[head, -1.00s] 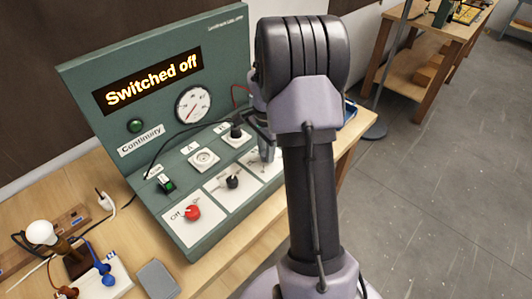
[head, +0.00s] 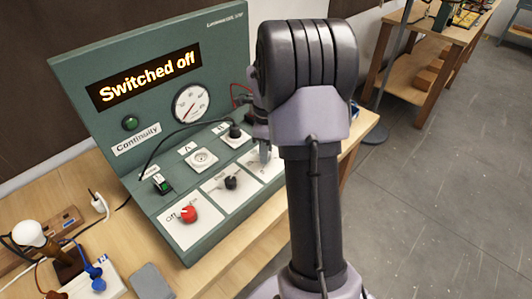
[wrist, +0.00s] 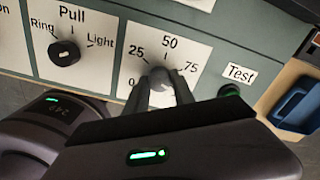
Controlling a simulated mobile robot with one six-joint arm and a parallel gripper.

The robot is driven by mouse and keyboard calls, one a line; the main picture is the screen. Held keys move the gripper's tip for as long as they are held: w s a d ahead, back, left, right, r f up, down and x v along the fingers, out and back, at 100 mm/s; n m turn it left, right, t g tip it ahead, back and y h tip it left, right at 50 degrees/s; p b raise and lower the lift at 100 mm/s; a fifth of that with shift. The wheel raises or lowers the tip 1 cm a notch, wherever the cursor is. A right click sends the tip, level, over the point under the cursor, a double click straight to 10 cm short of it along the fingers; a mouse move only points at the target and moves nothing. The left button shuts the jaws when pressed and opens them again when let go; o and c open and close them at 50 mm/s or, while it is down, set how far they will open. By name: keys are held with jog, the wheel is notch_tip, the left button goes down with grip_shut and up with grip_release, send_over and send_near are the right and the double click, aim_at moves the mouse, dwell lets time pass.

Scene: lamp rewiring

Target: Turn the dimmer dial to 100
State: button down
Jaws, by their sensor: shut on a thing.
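The dimmer dial (wrist: 159,77) is a grey knob on a white plate marked 0, 25, 50 and 75 in the wrist view. The 100 mark is hidden behind my gripper, and I cannot tell where the dial points. My gripper (wrist: 161,88) is shut on the dial, one finger on each side of it. In the head view my gripper (head: 264,153) reaches down to the right end of the panel (head: 236,205), and my arm hides much of the dimmer plate. The panel's display (head: 148,77) reads "Switched off".
Left of the dimmer is a black pull knob (wrist: 64,52) marked Ring, Pull and Light. A green Test button (wrist: 231,91) sits close on the right, with a blue object (wrist: 297,106) beyond. A red Off knob (head: 187,214) and a lamp bulb (head: 29,233) are further left.

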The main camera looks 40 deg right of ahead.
jog(key=shift+m, duration=0.9)
jog(key=c, duration=1.1)
grip_release()
jog(key=shift+o, duration=0.2)
jog(key=shift+r, duration=0.1)
notch_tip(320, 180, up, 17)
jog(key=p, duration=0.5)
jog(key=shift+p, duration=0.4)
jog(key=shift+r, duration=0.1)
